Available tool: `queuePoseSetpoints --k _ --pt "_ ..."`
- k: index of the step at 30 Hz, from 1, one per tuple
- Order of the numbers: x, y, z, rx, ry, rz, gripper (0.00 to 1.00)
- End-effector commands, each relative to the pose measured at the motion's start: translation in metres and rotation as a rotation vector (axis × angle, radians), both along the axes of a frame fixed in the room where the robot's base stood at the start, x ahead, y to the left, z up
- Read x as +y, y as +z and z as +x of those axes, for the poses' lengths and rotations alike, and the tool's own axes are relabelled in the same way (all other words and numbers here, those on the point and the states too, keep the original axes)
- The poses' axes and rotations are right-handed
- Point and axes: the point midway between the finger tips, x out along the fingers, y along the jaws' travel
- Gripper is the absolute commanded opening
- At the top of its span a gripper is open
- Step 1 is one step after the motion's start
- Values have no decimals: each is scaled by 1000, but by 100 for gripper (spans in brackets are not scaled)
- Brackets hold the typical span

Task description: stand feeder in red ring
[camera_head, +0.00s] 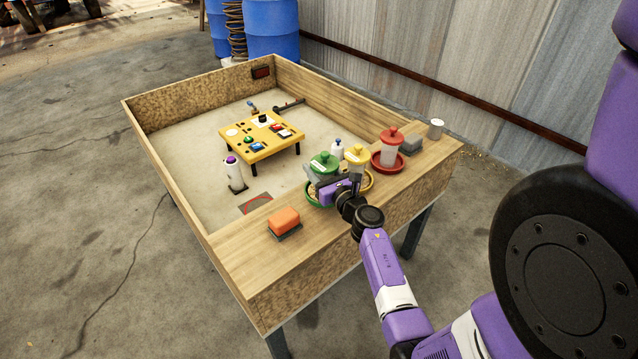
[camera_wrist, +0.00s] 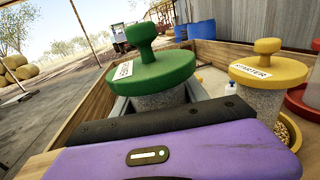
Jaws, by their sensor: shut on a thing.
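The green-lidded feeder (camera_head: 323,161) is at the wide ledge of the pen, over or in a green dish (camera_head: 309,196). My gripper (camera_head: 337,187) is shut on its clear jar, and its green lid fills the upper middle of the wrist view (camera_wrist: 152,70). I cannot tell if its base is clear of the dish. A flat square with a red ring outline (camera_head: 256,203) lies on the pen floor, partly hidden by the ledge. A yellow feeder (camera_head: 356,158) labelled STARTER and a red feeder (camera_head: 390,147) in a red dish stand to the right.
A white bottle with a purple top (camera_head: 234,172) stands in the pen near the ring. A yellow table (camera_head: 259,139) with small parts is farther back. A metal can (camera_head: 436,129) stands at the right end.

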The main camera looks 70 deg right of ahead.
Motion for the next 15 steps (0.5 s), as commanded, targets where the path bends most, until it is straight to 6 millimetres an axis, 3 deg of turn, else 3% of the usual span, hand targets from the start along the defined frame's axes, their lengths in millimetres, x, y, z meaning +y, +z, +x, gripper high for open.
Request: queuePoseSetpoints --k 8,15 --pt "0 -38 0 -1 1 0 0" --pt "0 -40 0 -1 0 -1 0"
